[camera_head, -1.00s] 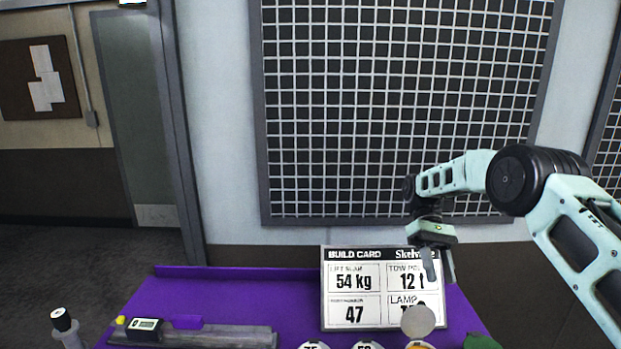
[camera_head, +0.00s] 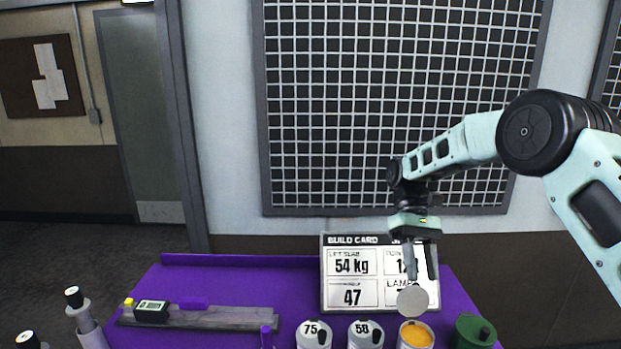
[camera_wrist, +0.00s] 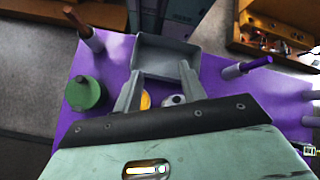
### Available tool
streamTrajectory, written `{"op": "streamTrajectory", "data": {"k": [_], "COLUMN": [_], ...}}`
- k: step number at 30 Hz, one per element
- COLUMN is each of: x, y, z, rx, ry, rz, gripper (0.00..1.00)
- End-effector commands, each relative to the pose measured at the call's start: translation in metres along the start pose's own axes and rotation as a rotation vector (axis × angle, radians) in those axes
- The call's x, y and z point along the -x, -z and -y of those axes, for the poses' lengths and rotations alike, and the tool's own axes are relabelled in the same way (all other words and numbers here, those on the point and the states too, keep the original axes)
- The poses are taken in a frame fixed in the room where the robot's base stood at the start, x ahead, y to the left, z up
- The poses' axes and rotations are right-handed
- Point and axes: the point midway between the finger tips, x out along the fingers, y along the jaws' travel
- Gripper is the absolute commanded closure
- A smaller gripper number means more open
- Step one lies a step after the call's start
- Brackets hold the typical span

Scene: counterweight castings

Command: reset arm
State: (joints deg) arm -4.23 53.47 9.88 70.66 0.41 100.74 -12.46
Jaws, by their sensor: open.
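My gripper (camera_head: 421,264) hangs pointing down in front of the build card (camera_head: 352,268), covering part of its right side. Its two fingers are apart, with nothing between them. In the wrist view the open fingers of my gripper (camera_wrist: 160,88) reach over the purple table (camera_wrist: 118,60). An orange-topped weight (camera_wrist: 145,102) shows between them, with a grey weight beside it partly hidden. A grey disc (camera_head: 412,300) shows just below the fingertips in the head view; I cannot tell what it is attached to.
On the purple table (camera_head: 235,285) stand weights marked 75 (camera_head: 312,335) and 58 (camera_head: 365,335), an orange-topped one (camera_head: 416,335) and a green one (camera_head: 474,332). A grey bar (camera_head: 220,318) lies at left. A grey tray (camera_wrist: 180,50) shows in the wrist view.

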Motion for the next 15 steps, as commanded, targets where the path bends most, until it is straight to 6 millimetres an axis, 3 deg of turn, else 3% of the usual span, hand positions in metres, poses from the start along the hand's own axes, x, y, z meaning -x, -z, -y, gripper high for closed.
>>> {"op": "streamTrajectory", "data": {"k": [8,15], "x": [-0.033,-0.104], "y": [-0.02,-0.062], "z": [0.075,0.143], "rx": [0.07,0.145], "ry": [-0.098,-0.209], "rz": [-0.163,-0.371], "gripper": [0.59,0.59]}}
